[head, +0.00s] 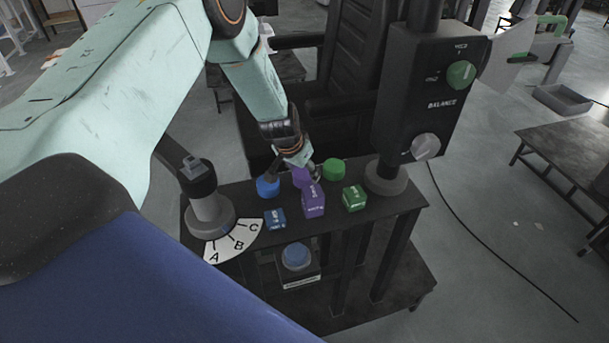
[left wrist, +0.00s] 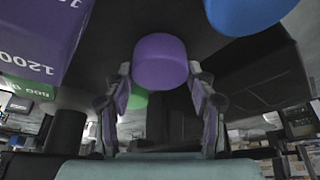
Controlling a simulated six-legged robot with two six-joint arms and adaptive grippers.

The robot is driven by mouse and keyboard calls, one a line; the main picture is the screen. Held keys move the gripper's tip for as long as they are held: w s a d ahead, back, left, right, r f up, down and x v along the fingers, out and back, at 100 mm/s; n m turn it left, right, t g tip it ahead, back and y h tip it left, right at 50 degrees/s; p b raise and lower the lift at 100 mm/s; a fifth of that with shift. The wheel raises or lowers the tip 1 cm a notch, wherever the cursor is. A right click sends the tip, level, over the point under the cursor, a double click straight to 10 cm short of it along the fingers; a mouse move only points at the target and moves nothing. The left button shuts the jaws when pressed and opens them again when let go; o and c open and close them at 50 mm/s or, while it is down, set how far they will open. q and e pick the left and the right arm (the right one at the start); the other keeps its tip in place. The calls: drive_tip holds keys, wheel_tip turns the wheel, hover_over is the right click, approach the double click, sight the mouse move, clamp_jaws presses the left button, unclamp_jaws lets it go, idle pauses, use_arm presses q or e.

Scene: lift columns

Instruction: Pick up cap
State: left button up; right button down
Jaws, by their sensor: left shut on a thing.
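My left gripper (head: 297,164) points down over the dark table and is shut on a purple cap (head: 301,178). In the left wrist view the purple cap (left wrist: 162,62) sits between the two fingers of the left gripper (left wrist: 160,76). A blue cap (head: 267,187) stands to its left and a green cap (head: 334,169) to its right. The blue cap also shows in the left wrist view (left wrist: 245,12), and part of the green one (left wrist: 137,100). I cannot tell whether the purple cap touches the tabletop. My right gripper is not in view.
Blue (head: 275,220), purple (head: 313,201) and green (head: 354,198) marked blocks stand in front of the caps. A lever post (head: 210,215) with an A-B-C dial (head: 236,241) is at the left. A black column with knobs (head: 428,95) rises at the right. A blue button (head: 296,257) sits below the front edge.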

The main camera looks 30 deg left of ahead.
sight(303, 172)
use_arm(q)
drive_tip(key=shift+w+a, duration=0.1)
drive_tip(key=shift+a, duration=0.05)
drive_tip(key=shift+c, duration=0.4)
drive_tip(key=shift+r, duration=0.1)
wheel_tip(303, 172, up, 12)
drive_tip(key=p, duration=0.6)
drive_tip(key=shift+p, duration=0.4)
